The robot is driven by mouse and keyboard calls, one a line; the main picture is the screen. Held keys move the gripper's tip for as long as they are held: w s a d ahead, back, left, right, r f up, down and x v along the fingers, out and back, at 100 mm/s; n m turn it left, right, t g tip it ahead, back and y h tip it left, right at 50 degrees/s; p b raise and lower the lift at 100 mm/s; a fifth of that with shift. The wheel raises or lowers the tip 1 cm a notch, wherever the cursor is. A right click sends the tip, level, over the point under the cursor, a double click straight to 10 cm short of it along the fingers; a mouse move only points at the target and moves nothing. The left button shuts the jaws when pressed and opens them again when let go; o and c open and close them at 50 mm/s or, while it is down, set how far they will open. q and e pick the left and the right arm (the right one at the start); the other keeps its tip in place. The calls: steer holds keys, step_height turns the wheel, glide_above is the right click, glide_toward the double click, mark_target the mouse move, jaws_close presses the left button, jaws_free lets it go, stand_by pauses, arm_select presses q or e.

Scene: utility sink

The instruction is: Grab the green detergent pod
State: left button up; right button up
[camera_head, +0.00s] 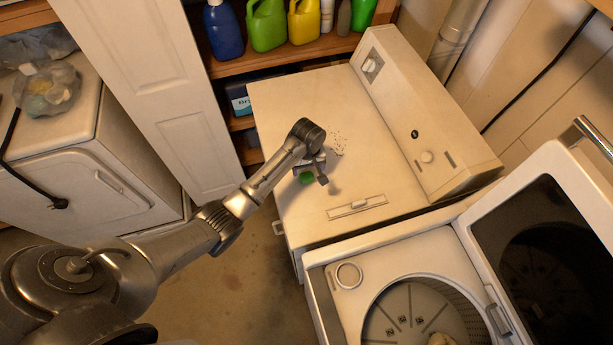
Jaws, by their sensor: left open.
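The green detergent pod (307,178) is a small round green thing on the white top of the dryer-like machine (300,110), near its front left edge. My left gripper (314,178) is over that top with its fingers pointing down at the pod. It is open, and the pod shows between or just beside its fingers. I cannot tell whether a finger touches the pod. The wrist hides part of the area behind the pod. My right gripper is not in view.
A raised control panel (420,115) borders the machine top at the right. An open washer (400,270) with a drum stands in front, its lid (550,235) up. Bottles, including a green jug (266,25), fill the back shelf. A white door (150,80) stands at the left.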

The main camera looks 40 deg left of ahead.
mark_target(306, 175)
arm_select(q)
steer(key=shift+s+f, duration=0.1)
steer(key=shift+f, duration=0.35)
steer(key=f+p, duration=0.1)
steer(key=f, duration=0.2)
steer(key=shift+s+f, duration=0.1)
steer(key=shift+s, duration=0.1)
steer(key=shift+f+p, duration=0.3)
steer(key=shift+f, duration=0.35)
steer(key=shift+c, duration=0.5)
steer(key=c, duration=0.9)
